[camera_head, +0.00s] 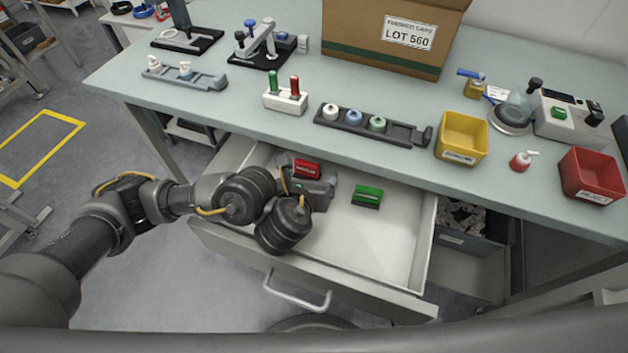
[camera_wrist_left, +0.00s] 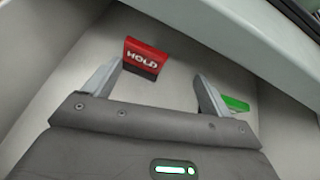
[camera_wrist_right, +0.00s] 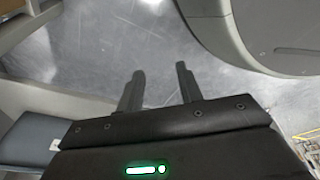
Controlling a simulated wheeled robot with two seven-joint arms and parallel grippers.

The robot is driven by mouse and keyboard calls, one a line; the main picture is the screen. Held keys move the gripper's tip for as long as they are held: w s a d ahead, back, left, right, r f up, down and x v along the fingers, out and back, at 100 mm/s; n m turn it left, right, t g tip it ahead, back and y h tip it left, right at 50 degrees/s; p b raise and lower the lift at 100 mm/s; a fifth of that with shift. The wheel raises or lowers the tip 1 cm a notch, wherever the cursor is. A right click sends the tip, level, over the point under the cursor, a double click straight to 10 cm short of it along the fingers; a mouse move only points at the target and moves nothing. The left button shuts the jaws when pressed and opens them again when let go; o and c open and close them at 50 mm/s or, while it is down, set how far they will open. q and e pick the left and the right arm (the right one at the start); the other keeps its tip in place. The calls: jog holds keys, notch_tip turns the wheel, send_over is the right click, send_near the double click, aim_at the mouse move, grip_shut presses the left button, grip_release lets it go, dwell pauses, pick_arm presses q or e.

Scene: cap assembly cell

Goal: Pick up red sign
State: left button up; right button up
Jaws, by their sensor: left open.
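The red sign (camera_head: 307,168), marked HOLD, stands in the open drawer (camera_head: 385,245) towards its back. In the left wrist view the red sign (camera_wrist_left: 146,52) is just beyond the fingertips, nearer the left finger. My left gripper (camera_wrist_left: 157,76) is open and empty, reaching down into the drawer. In the head view my left wrist hides part of the drawer and most of the fingers. My right gripper (camera_wrist_right: 160,70) is open and empty over bare floor; it is not in the head view.
A green sign (camera_head: 367,196) stands in the drawer to the right of the red one. The worktop's front edge (camera_head: 350,160) overhangs the drawer's back. The drawer walls lie close around my left gripper. The drawer's front right is clear.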

aim_at(306, 164)
pick_arm(q)
jog(key=shift+w+a+m+t+y, duration=0.3)
jog(key=shift+w+a, duration=0.1)
jog(key=shift+w, duration=0.05)
jog(key=shift+w+a+r, duration=0.15)
jog(key=shift+a+r, duration=0.05)
jog(key=shift+a, duration=0.1)
jog(key=shift+b+x, duration=0.6)
jog(key=shift+x, duration=0.2)
jog(key=shift+w+f, duration=0.2)
jog(key=shift+w, duration=0.2)
jog(key=b+x, duration=0.3)
jog(key=x, duration=0.1)
jog(key=shift+w+f, duration=0.15)
jog(key=shift+w, duration=0.35)
pick_arm(e)
jog(key=w+a+r+m, duration=0.1)
jog(key=w+r, duration=0.4)
jog(key=r, duration=0.3)
jog(key=shift+w+a, duration=0.35)
jog(key=shift+r, duration=0.1)
pick_arm(q)
jog(key=c, duration=1.1)
